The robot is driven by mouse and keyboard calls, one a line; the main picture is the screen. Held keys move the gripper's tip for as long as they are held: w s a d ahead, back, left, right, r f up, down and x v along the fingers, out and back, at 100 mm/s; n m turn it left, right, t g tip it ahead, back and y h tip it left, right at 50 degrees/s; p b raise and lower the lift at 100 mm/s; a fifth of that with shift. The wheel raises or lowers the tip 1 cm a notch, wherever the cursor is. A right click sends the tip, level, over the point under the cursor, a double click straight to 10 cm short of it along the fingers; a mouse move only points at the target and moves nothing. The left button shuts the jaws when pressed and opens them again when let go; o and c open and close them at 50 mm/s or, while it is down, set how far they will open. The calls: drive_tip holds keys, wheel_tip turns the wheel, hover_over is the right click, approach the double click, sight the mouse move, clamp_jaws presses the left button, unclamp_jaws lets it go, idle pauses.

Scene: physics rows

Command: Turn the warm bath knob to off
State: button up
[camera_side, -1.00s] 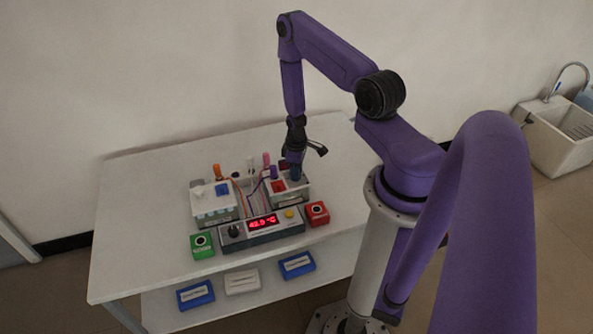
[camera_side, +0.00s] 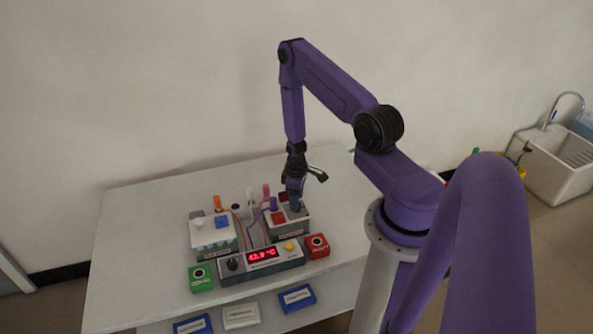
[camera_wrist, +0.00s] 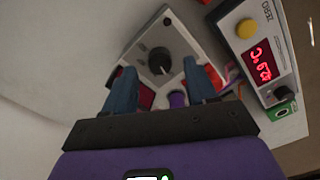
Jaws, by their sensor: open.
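The right-hand bath box (camera_side: 290,226) has a pale top with a red square (camera_side: 279,219) and stands on the table. In the wrist view its top carries a black round knob (camera_wrist: 160,61) with a light pointer mark. My gripper (camera_side: 295,205) points down over this box. In the wrist view its two blue fingers are apart and empty, with the knob between their tips (camera_wrist: 160,72). I cannot tell how far the tips are above it. In the side view the fingers hide the knob.
A control unit (camera_side: 240,274) with a red display (camera_side: 262,255), black dial and yellow button stands in front. A green box (camera_side: 201,280) and red box (camera_side: 317,246) flank it. The left-hand bath (camera_side: 214,237) and several upright coloured tubes crowd nearby. The table's right side is clear.

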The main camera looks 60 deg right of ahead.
wheel_tip(320, 180, up, 15)
idle(0.7)
drive_tip(key=shift+r, duration=0.15)
drive_tip(key=a+r+n, duration=0.2)
drive_tip(key=a+r, duration=0.3)
drive_tip(key=a, duration=0.4)
drive_tip(key=a+r+n, duration=0.3)
drive_tip(key=a+r, duration=0.3)
drive_tip(key=a, duration=0.3)
drive_tip(key=s+a+r+n, duration=0.2)
drive_tip(key=s+a+r, duration=0.2)
drive_tip(key=s, duration=0.5)
drive_tip(key=s+a+r+n, duration=0.3)
drive_tip(key=s+a+r, duration=0.1)
drive_tip(key=s, duration=0.5)
drive_tip(key=shift+a+r, duration=0.25)
drive_tip(key=shift+a, duration=0.25)
